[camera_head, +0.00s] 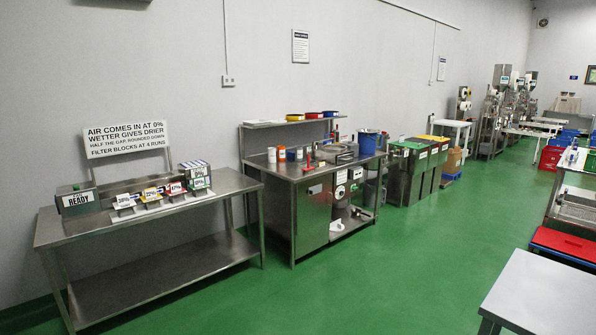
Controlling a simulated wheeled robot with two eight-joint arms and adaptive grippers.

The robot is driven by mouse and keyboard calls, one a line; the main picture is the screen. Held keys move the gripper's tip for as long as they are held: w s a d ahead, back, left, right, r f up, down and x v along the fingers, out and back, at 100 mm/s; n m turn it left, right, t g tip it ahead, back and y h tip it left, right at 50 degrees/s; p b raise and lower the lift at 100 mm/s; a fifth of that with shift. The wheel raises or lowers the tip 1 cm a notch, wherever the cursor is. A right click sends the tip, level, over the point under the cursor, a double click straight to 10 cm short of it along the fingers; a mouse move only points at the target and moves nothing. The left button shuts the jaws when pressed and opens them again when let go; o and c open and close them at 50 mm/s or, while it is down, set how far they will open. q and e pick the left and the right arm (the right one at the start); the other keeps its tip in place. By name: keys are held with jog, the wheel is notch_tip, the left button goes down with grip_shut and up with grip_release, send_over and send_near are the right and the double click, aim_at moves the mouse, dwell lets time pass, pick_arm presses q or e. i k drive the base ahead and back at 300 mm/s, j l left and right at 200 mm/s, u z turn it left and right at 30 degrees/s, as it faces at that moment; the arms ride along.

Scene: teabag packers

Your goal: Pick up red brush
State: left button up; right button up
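A small upright red item (308,158) stands on the steel counter (285,171) in the middle of the view. It is too small to tell whether it is the red brush. More small red and blue items (336,136) show farther back on that counter, and their kind cannot be told. Neither of my grippers is in view.
A steel table (215,187) at left holds a READY box (76,199) and several small labelled stands. Bins (404,160) stand right of the counter. A pale table (540,296) is at lower right. Green floor (400,260) lies open between.

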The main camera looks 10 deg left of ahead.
aim_at(309, 169)
jog(key=i+u, duration=0.2)
jog(key=i, duration=4.65)
